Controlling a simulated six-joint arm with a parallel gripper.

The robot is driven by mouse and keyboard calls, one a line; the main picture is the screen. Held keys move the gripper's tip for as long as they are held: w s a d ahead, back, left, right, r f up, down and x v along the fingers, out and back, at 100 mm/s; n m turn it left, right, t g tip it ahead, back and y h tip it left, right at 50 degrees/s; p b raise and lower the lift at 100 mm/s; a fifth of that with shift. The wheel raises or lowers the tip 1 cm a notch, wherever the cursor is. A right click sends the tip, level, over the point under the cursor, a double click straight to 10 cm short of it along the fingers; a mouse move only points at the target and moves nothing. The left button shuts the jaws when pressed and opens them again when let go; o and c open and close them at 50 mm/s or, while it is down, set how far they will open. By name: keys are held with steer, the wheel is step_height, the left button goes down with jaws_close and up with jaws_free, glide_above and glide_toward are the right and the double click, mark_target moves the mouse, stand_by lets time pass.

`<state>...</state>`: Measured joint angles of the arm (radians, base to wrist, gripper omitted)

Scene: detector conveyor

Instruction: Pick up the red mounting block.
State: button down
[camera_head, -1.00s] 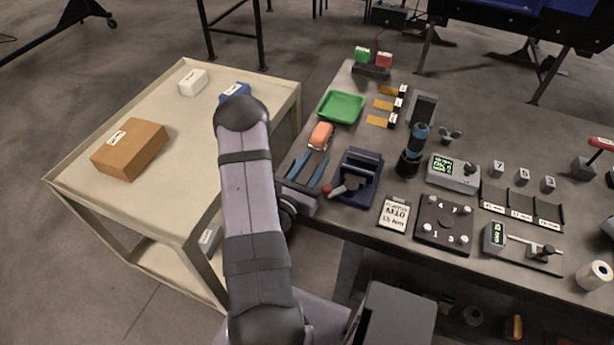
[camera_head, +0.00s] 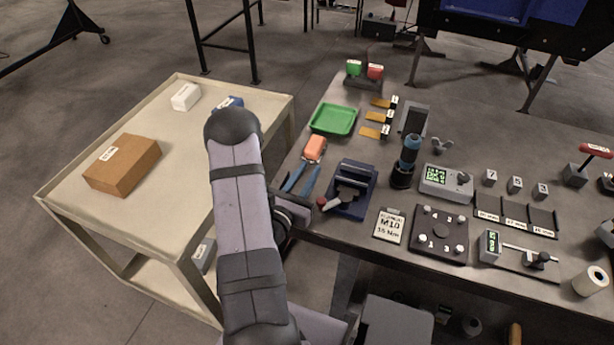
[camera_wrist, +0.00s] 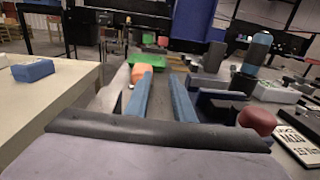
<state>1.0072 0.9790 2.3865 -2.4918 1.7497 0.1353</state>
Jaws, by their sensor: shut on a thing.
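My gripper (camera_head: 312,168) is low at the bench's left end, well short of that stand. Two blue finger-like bars extend ahead of it in the wrist view (camera_wrist: 161,78), with a gap between them.
A blue vise-like fixture (camera_head: 352,192) with a dark red knob (camera_head: 321,202) is close on the right. A green tray (camera_head: 333,119) lies beyond the orange-red block. A cart (camera_head: 180,215) with a cardboard box (camera_head: 122,165) stands left. Several instruments crowd the bench's right.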

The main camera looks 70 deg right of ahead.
steer(key=shift+r+b, duration=0.35)
steer(key=shift+r, duration=4.15)
